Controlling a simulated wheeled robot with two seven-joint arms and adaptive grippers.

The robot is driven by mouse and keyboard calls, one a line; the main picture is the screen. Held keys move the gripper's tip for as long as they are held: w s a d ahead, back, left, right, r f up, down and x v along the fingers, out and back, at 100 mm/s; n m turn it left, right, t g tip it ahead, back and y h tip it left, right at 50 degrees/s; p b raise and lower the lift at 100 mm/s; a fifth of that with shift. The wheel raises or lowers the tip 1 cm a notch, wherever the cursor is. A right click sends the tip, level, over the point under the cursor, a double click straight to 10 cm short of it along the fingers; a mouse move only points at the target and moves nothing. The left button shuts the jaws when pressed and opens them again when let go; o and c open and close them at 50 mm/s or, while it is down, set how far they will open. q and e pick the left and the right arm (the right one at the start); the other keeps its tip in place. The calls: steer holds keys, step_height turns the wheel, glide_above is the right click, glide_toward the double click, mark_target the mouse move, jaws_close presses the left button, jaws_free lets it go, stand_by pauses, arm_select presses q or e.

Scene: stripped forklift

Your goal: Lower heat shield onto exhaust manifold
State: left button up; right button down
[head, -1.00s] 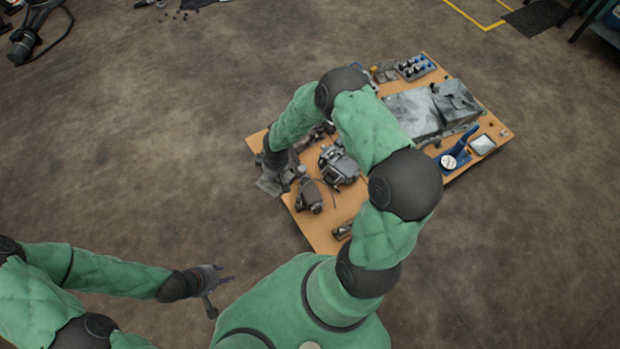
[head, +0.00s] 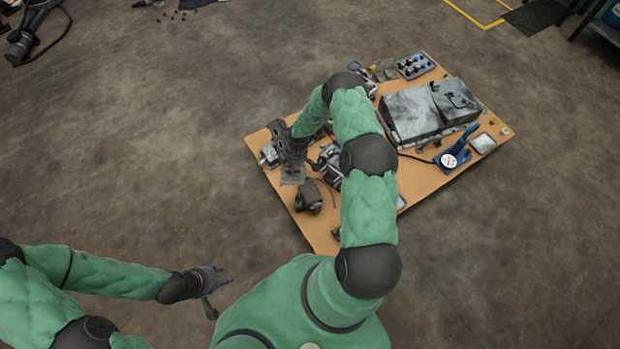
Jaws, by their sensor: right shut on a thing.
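My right gripper (head: 291,166) hangs over the left part of the wooden board. It is shut on a grey metal plate, which looks like the heat shield (head: 293,178). The plate shows just below the fingers; I cannot tell whether it touches anything. A grey metal part (head: 269,154) lies at the board's left edge, beside the gripper. I cannot tell whether it is the exhaust manifold. My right forearm partly hides another machine part (head: 332,172). My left gripper (head: 218,290) is empty, with its fingers apart, over the floor at the lower left.
The wooden board (head: 440,185) carries a large grey metal box (head: 412,115), a blue tool with a white dial (head: 452,160), a tray of blue-topped items (head: 414,66) and a dark part (head: 308,198). Bare concrete floor surrounds it.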

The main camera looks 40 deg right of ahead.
steer(key=shift+s+d+f+n+g+b, duration=0.1)
steer(key=shift+s+d+f+n+b, duration=0.65)
steer(key=shift+f, duration=2.35)
steer(key=shift+s+d+f+n+g+b, duration=0.15)
steer(key=shift+d+f+n+b, duration=1)
steer(key=shift+f, duration=2)
steer(key=shift+s+d+f+n+g+b, duration=0.1)
steer(key=shift+s+d+f+n+b, duration=0.85)
steer(key=shift+f, duration=2.15)
steer(key=shift+w+d+m+p, duration=0.35)
steer(key=shift+w+p, duration=0.05)
steer(key=shift+p, duration=0.05)
steer(key=shift+f, duration=0.3)
steer(key=shift+f, duration=1.75)
steer(key=shift+f, duration=0.15)
steer(key=c, duration=1)
jaws_free()
steer(key=shift+c, duration=0.2)
